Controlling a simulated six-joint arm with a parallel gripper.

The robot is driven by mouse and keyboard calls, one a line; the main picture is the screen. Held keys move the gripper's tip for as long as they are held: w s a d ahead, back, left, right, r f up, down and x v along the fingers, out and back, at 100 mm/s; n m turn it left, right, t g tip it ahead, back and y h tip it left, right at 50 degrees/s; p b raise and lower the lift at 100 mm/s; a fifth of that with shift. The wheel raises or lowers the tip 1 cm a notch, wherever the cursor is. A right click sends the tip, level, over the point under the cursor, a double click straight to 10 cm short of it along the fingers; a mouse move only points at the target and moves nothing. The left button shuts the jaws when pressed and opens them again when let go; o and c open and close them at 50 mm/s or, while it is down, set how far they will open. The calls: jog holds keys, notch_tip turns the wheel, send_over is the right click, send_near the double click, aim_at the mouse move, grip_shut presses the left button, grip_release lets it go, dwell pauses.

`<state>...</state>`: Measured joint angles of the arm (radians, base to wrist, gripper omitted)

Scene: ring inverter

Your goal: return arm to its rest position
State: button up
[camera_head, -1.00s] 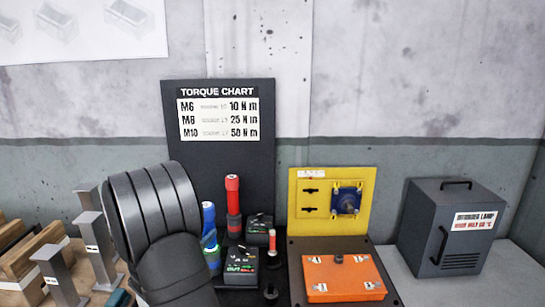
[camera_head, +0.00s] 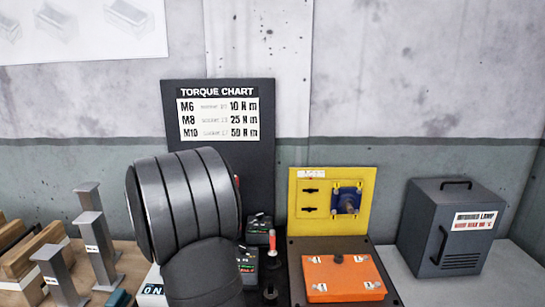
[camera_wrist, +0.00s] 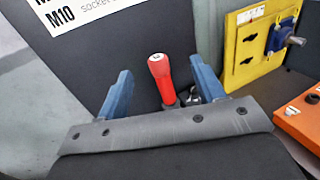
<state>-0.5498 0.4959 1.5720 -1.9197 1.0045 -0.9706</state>
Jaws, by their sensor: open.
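My gripper (camera_wrist: 160,70) shows in the wrist view as two blue fingers set wide apart, open, with nothing held between them. A red-handled tool (camera_wrist: 160,75) shows between the fingers in that view, standing beyond them; its distance from them is hard to judge. In the head view my arm's thick dark grey link (camera_head: 185,205) fills the lower middle left. It hides my gripper and most of the red-handled tool there.
A torque chart board (camera_head: 218,130) stands behind my arm. To the right are a yellow panel (camera_head: 312,227), an orange plate (camera_head: 340,275) and a grey lamp box (camera_head: 450,235). Metal stands (camera_head: 95,245) and wooden blocks (camera_head: 35,255) are left.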

jog(key=shift+r, duration=1.8)
jog(key=shift+f, duration=0.1)
notch_tip(320, 180, down, 15)
jog(key=shift+r, duration=0.1)
jog(key=shift+s+a+f, duration=0.15)
jog(key=shift+s+f, duration=0.1)
jog(key=shift+f, duration=0.4)
jog(key=v, duration=0.3)
jog(key=shift+s+f, duration=0.1)
jog(key=shift+s, duration=0.15)
jog(key=shift+s+a, duration=0.25)
jog(key=shift+s, duration=0.25)
